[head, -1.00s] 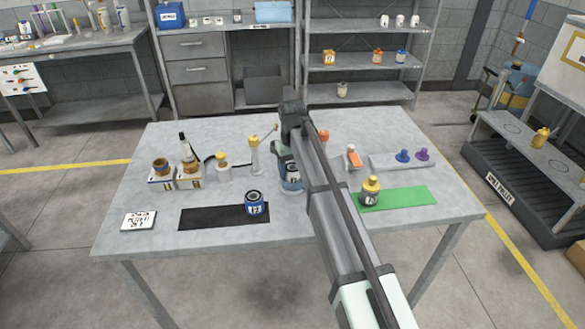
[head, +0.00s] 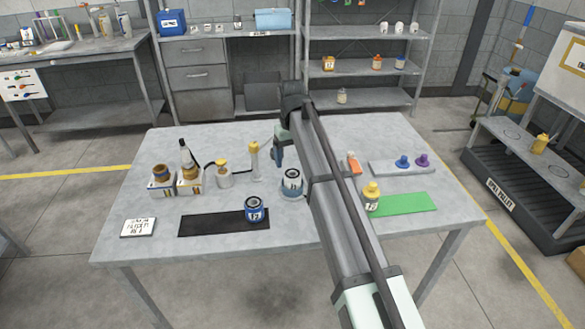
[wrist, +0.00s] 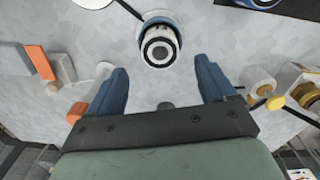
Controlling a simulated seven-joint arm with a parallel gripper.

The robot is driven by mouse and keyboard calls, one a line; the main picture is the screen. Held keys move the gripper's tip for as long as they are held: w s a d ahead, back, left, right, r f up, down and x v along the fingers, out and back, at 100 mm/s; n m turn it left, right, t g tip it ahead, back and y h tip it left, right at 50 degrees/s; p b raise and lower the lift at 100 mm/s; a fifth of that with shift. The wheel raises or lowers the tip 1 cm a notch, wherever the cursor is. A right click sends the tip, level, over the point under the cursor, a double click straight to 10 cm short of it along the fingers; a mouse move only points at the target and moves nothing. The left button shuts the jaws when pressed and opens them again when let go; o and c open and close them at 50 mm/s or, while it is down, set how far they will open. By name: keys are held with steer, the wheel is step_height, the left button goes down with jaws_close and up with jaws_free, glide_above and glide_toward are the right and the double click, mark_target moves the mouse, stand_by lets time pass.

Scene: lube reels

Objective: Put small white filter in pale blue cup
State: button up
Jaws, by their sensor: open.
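The small white filter (head: 291,178), dark on top, stands upright in the pale blue cup (head: 291,194) at the middle of the table. In the wrist view the filter (wrist: 158,42) is seen from above, with the pale blue rim of the cup (wrist: 139,37) around it. My gripper (wrist: 160,66) is open and empty. Its two blue fingers are wide apart, one to each side and apart from the filter. In the head view my gripper (head: 277,158) is just behind the cup, partly hidden by my arm.
A blue can (head: 254,209) stands on a black mat (head: 205,224) at front left. A yellow-topped bottle (head: 371,196) is on a green mat (head: 412,203) at right. White yellow-capped containers (head: 223,174) stand at left. A grey tray (head: 385,169) bears blue and purple knobs.

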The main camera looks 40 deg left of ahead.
mark_target(292, 173)
steer(key=shift+r, duration=2.35)
